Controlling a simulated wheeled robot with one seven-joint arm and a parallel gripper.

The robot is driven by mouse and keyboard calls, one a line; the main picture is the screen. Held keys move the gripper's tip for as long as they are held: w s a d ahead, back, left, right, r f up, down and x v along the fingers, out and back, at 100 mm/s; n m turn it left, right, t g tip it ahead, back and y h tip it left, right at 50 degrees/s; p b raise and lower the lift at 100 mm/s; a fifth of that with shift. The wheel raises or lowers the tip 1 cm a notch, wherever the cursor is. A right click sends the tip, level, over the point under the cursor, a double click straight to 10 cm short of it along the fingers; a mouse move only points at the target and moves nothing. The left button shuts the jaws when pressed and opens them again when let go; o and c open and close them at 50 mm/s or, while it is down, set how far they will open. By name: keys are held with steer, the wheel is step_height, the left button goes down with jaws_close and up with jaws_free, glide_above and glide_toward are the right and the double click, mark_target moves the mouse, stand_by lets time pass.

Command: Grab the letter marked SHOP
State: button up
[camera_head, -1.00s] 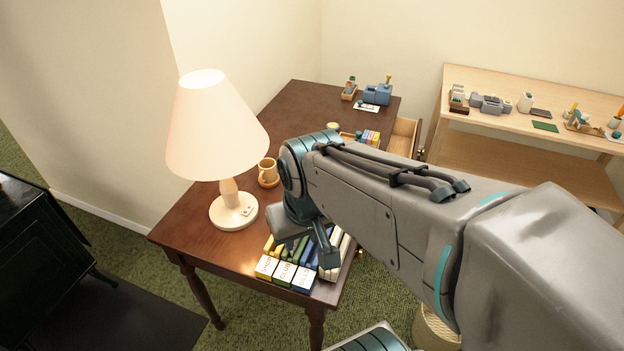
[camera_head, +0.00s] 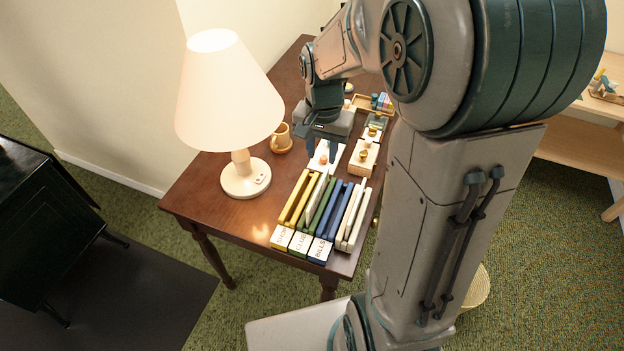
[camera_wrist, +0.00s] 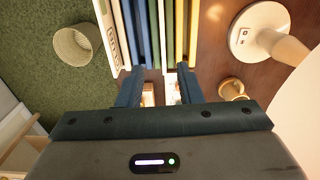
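In the head view, a sorter stands at the table's near end, with yellow, green, blue and white upright dividers. Its yellow front block, the SHOP label (camera_head: 282,237), sits left of the CLUB label (camera_head: 301,243) and the BILLS label (camera_head: 320,250). A white piece with an orange spot (camera_head: 320,166), perhaps a letter, lies behind the sorter; no marking on it is readable. My gripper (camera_head: 321,148) is open above that area, beyond the sorter. In the wrist view, its fingers (camera_wrist: 159,72) are apart with nothing clearly held, and the sorter's dividers (camera_wrist: 155,30) show past them.
A lit lamp (camera_head: 245,178) and a mug (camera_head: 282,138) stand left of my gripper on the dark table (camera_head: 215,200). A pale box with a knob (camera_head: 363,160) stands right of the white piece. A wastebasket (camera_wrist: 78,46) is on the floor.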

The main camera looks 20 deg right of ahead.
mark_target(319, 186)
steer(key=f, duration=1.4)
steer(key=shift+w+a+f, duration=0.1)
steer(key=shift+w+a, duration=0.1)
steer(key=shift+w, duration=0.05)
jaws_close()
